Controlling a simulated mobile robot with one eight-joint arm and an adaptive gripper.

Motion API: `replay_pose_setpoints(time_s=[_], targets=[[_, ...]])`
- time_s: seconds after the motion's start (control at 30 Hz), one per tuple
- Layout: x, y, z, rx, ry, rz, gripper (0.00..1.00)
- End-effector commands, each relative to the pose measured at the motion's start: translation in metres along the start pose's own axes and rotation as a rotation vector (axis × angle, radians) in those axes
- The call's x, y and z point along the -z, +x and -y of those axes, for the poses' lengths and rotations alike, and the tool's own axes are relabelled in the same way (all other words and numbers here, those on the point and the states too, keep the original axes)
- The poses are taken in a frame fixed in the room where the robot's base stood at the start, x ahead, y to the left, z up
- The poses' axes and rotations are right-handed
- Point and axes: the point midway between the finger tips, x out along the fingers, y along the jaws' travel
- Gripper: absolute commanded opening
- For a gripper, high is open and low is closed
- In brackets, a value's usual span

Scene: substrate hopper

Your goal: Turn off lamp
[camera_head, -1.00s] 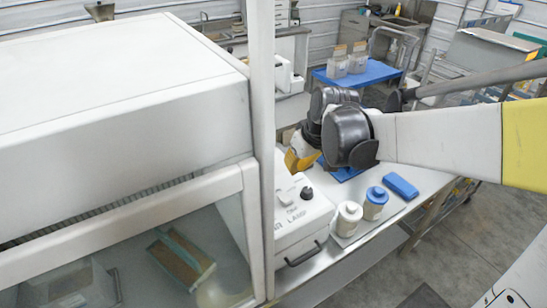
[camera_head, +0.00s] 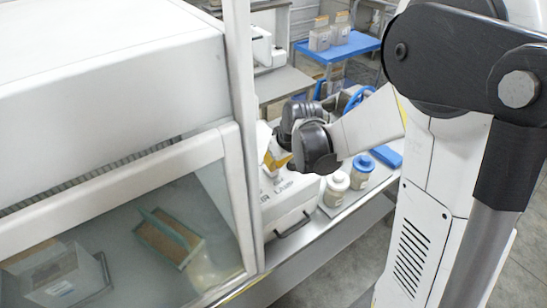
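I cannot make out anything that is clearly a lamp. A white box-shaped device (camera_head: 283,203) with lettering and a dark front handle stands on the metal bench, right of the large white cabinet (camera_head: 110,90). My arm reaches in from the right, and its dark wrist joints hang over the back of this device, covering part of its top. A yellow-orange part (camera_head: 277,160) shows beside the wrist, apparently at my gripper's end. The fingertips cannot be made out, so I cannot tell whether they are open or touching anything.
Two lidded jars, one white-topped (camera_head: 336,187) and one blue-topped (camera_head: 362,170), stand right of the device. A blue block (camera_head: 387,156) lies behind them. Inside the glass-fronted cabinet are a tray (camera_head: 168,240) and a clear container (camera_head: 62,278). A blue table (camera_head: 340,46) stands behind.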

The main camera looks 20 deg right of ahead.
Motion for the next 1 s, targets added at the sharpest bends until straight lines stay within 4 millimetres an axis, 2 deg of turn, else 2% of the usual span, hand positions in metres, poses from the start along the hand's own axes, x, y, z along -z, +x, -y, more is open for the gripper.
replay_pose_setpoints(time_s=[0.37,0.53,0.73,1.0], targets=[[-0.002,0.002,0.0,0.0,0.0,-0.01,0.0],[-0.015,0.013,0.0,0.0,0.002,-0.12,0.0],[-0.021,0.014,-0.001,0.0,0.002,-0.3,0.0],[-0.019,0.009,0.0,0.0,0.0,-0.326,0.0]])
